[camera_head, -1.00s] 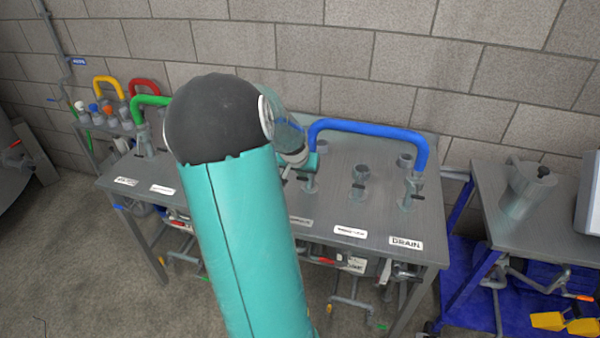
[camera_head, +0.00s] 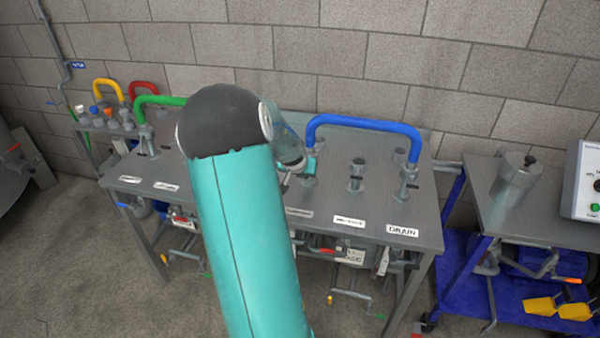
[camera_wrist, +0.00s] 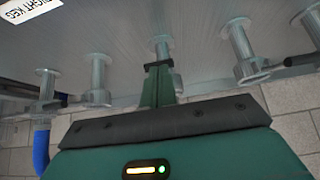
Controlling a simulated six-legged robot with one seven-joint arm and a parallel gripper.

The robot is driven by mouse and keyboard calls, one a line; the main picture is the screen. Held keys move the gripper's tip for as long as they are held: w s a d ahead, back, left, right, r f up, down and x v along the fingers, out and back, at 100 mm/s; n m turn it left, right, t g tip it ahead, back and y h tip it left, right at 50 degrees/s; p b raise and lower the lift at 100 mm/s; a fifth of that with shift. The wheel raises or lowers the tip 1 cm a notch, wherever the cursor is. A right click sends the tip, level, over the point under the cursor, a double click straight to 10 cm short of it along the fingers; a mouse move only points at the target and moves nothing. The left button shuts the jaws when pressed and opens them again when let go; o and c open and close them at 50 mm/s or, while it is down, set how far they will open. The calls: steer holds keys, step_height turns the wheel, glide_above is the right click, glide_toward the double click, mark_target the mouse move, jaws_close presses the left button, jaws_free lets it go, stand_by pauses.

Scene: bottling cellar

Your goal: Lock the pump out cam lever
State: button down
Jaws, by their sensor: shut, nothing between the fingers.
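A steel table (camera_head: 265,232) carries a row of upright pipe ports with small lever handles. A blue hose (camera_head: 365,122) arches between a port near my gripper and the port by the DRAIN label (camera_head: 402,231). I cannot read which port is pump out, and its cam lever cannot be told apart. My gripper (camera_head: 310,166), largely hidden by my arm in the head view, is at the hose's left port. In the wrist view my gripper's fingers (camera_wrist: 159,82) are shut and empty, right in front of a port (camera_wrist: 162,46); contact is unclear. A black lever (camera_wrist: 298,60) shows at the right there.
A green hose (camera_head: 160,101) ends at the table's left. Yellow (camera_head: 107,83) and red (camera_head: 143,88) hoses stand behind. At right, a blue cart (camera_head: 455,275) and a side table with a steel pot (camera_head: 517,175) stand close. Floor in front is open.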

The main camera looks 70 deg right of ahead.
step_height(320, 180, down, 5)
steer(key=h, duration=0.4)
steer(key=shift+a+t, duration=0.1)
steer(key=shift+t, duration=0.2)
steer(key=shift+d+f+h, duration=0.2)
steer(key=shift+f+h, duration=0.35)
steer(key=shift+h, duration=0.35)
steer(key=shift+w+d+f, duration=0.1)
steer(key=shift+d+f, duration=0.35)
steer(key=shift+f, duration=0.25)
steer(key=shift+w+d+f, duration=0.1)
steer(key=shift+d+f, duration=0.35)
steer(key=shift+f, duration=0.2)
steer(key=shift+r, duration=0.75)
steer(key=shift+r, duration=0.1)
